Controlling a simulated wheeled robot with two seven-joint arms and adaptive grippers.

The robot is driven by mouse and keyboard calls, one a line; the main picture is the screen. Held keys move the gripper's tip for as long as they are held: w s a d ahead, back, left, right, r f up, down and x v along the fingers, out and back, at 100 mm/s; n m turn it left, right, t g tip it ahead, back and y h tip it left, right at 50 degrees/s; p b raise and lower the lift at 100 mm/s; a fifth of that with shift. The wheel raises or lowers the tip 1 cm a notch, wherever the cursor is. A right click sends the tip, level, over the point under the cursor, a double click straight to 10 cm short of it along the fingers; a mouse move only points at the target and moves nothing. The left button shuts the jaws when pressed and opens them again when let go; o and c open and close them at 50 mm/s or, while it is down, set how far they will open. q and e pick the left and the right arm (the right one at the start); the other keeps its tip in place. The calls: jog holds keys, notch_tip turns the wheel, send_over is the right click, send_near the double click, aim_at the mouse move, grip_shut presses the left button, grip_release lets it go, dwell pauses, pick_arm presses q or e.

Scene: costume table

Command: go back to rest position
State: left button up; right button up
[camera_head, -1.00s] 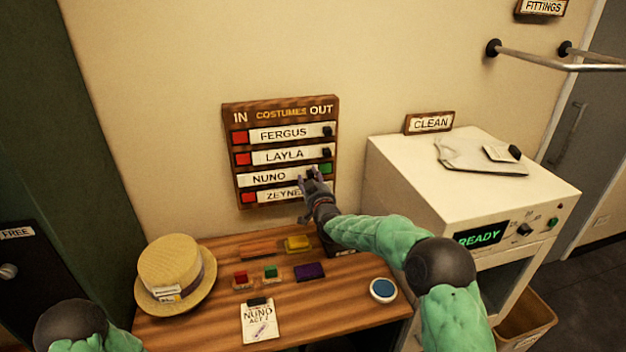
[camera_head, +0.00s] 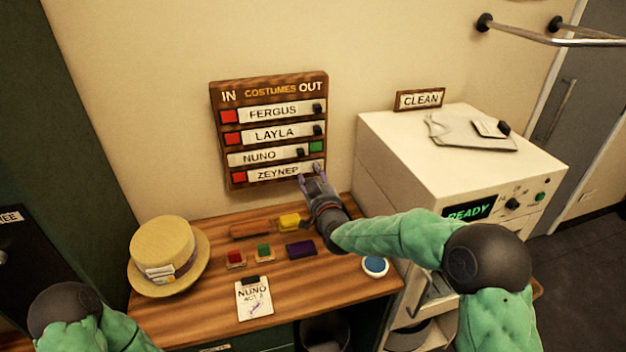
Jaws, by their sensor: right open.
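My right gripper (camera_head: 314,171) is open and empty, just in front of the lower right corner of the wooden IN/OUT costumes board (camera_head: 221,122). Its fingers point up at the board near the ZEYNEP row (camera_head: 272,173) and cover that row's right end. The FERGUS, LAYLA and ZEYNEP rows show red at IN. The NUNO row (camera_head: 262,157) shows green (camera_head: 316,147) at OUT, with its black knob beside the green. My left arm shows at the lower left, but its gripper is outside the view.
A straw hat (camera_head: 165,245), a NUNO card (camera_head: 254,300), small coloured blocks (camera_head: 289,221) and a blue round pad (camera_head: 375,266) lie on the wooden table (camera_head: 190,310). A white machine (camera_head: 400,150) reading READY stands at right. A metal rail (camera_head: 550,40) juts out at upper right.

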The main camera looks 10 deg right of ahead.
jog(key=shift+s, duration=0.35)
jog(key=shift+r, duration=0.15)
